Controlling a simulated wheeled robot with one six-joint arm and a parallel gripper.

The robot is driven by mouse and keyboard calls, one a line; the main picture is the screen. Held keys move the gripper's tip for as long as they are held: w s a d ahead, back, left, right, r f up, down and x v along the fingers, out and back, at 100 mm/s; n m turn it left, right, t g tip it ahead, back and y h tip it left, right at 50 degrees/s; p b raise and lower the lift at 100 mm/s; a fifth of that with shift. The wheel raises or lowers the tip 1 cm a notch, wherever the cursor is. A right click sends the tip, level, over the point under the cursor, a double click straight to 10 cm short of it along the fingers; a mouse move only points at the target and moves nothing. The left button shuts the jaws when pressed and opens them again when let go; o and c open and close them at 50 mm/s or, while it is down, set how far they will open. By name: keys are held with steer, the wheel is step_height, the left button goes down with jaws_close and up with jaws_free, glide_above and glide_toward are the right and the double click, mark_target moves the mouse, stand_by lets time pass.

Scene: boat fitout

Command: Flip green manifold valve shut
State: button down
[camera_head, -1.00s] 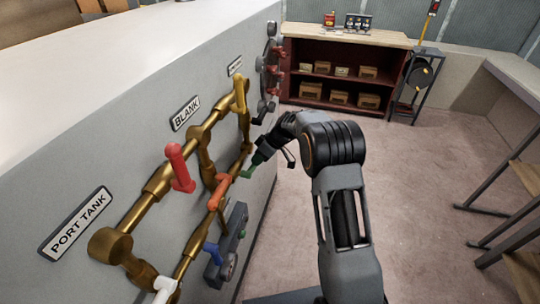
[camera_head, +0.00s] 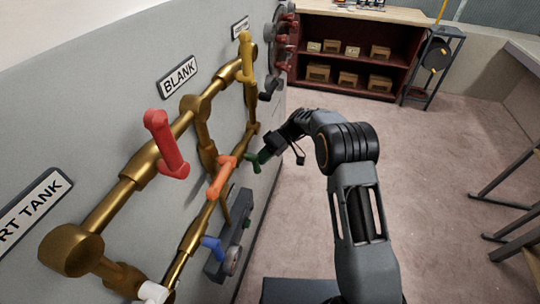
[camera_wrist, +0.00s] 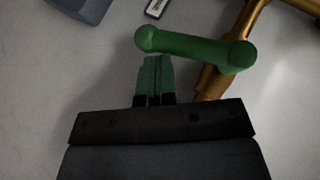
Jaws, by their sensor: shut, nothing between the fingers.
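The green valve handle (camera_head: 253,163) sits low on the brass manifold (camera_head: 124,190), at the right end of its lower pipe. In the wrist view the green handle (camera_wrist: 195,46) lies nearly level across the picture. Its right end is over the brass pipe and its rounded left end reaches clear of it. My gripper (camera_head: 265,156) is beside the handle; in the wrist view my gripper's green fingertips (camera_wrist: 154,61) are together and empty, just below the handle's left part. I cannot tell whether they touch it.
Red (camera_head: 166,143), yellow (camera_head: 247,55), orange (camera_head: 222,175), blue (camera_head: 213,248) and white (camera_head: 154,292) handles stick out along the manifold. A grey box (camera_head: 229,235) is mounted below. A dark red shelf (camera_head: 349,62) stands behind.

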steer(key=shift+s+a+f+b, duration=0.25)
steer(key=shift+s+f+b, duration=0.35)
steer(key=shift+b, duration=0.2)
steer(key=shift+s+f, duration=0.1)
steer(key=shift+s, duration=0.15)
steer(key=w+d, duration=0.7)
steer(key=w, duration=0.4)
steer(key=shift+d+b, duration=0.3)
stand_by(0.4)
